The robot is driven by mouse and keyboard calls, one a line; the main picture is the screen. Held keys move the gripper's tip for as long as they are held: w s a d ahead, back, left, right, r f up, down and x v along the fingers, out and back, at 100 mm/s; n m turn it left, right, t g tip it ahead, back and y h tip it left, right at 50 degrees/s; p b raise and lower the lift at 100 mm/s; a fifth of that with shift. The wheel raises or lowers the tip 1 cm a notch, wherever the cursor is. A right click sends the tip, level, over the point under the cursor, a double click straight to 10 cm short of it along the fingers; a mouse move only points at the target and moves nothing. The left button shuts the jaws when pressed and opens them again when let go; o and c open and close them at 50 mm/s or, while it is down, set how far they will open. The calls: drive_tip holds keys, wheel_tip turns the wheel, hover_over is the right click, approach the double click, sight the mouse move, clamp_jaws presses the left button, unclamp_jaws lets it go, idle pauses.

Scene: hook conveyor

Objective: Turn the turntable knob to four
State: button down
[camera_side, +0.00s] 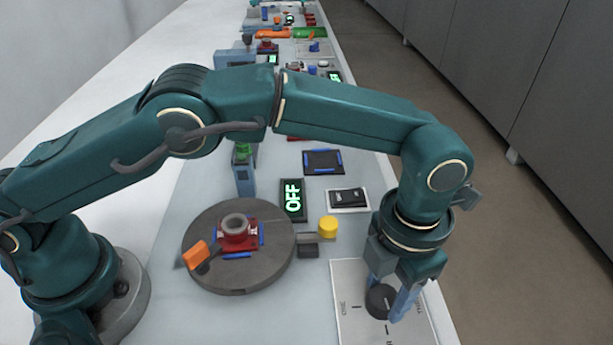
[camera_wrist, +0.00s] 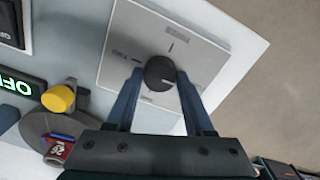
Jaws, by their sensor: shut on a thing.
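The dark round knob (camera_side: 379,302) sits on a white plate (camera_side: 350,275) with number words and tick marks, at the front right of the table. In the wrist view the knob (camera_wrist: 160,73) is between my two blue fingers, and a pale pointer mark shows on its top, toward the right. My gripper (camera_side: 389,298) points down and is shut on the knob. The words TWO and another, blurred word show on the plate. The grey turntable (camera_side: 215,275) stands to the left, bearing a red block (camera_side: 238,240) with a grey ring on top.
An orange piece (camera_side: 195,254) is at the turntable's left rim. A yellow button (camera_side: 328,226), a green OFF display (camera_side: 292,199) and a black rocker switch (camera_side: 347,197) lie beyond the plate. The table's right edge is close to my gripper; more stations stand farther back.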

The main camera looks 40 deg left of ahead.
sight(385, 295)
drive_tip(key=shift+m, duration=0.5)
drive_tip(key=shift+c, duration=1.4)
unclamp_jaws()
drive_tip(key=shift+r, duration=2.6)
